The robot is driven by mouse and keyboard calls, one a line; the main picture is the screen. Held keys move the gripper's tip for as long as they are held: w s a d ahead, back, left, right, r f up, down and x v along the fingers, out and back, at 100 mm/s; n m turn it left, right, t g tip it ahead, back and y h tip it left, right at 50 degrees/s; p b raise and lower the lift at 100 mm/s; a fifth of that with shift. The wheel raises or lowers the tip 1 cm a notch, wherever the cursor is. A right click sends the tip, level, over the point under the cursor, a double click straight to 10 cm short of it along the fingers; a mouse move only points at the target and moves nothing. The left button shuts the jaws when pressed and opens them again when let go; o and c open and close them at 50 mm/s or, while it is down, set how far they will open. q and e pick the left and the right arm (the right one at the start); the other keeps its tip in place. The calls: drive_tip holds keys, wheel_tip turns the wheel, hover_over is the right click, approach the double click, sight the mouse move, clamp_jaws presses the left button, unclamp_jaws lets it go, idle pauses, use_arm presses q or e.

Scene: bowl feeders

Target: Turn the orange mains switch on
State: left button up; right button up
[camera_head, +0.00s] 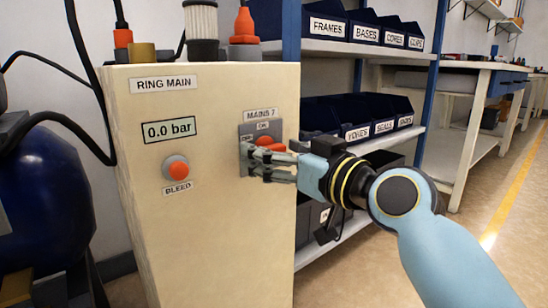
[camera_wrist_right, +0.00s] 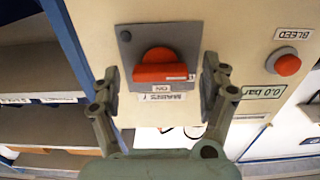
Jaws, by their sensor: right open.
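The orange mains switch (camera_head: 264,140) sits on a grey plate marked MAINS 7 on the cream cabinet's front. ON is printed above it and OFF to its left. In the right wrist view, which is upside down, the orange switch (camera_wrist_right: 160,66) has its bar lying level across the plate. My right gripper (camera_head: 255,162) is at the plate in the head view, partly covering its lower part. In the wrist view the right gripper (camera_wrist_right: 160,80) is open, with one finger on each side of the switch, apart from it. Whether the fingertips touch the plate I cannot tell. My left gripper is out of view.
The cabinet (camera_head: 210,220) also carries a 0.0 bar display (camera_head: 169,130) and an orange BLEED button (camera_head: 176,168). A blue tank (camera_head: 45,200) stands left. Shelves with labelled bins (camera_head: 358,118) stand right, behind my right arm. Fittings stand on the cabinet's top.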

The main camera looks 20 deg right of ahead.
drive_tip(key=shift+w+a, duration=0.1)
drive_tip(key=shift+w, duration=0.1)
drive_tip(key=c, duration=1.2)
drive_tip(key=shift+r, duration=0.1)
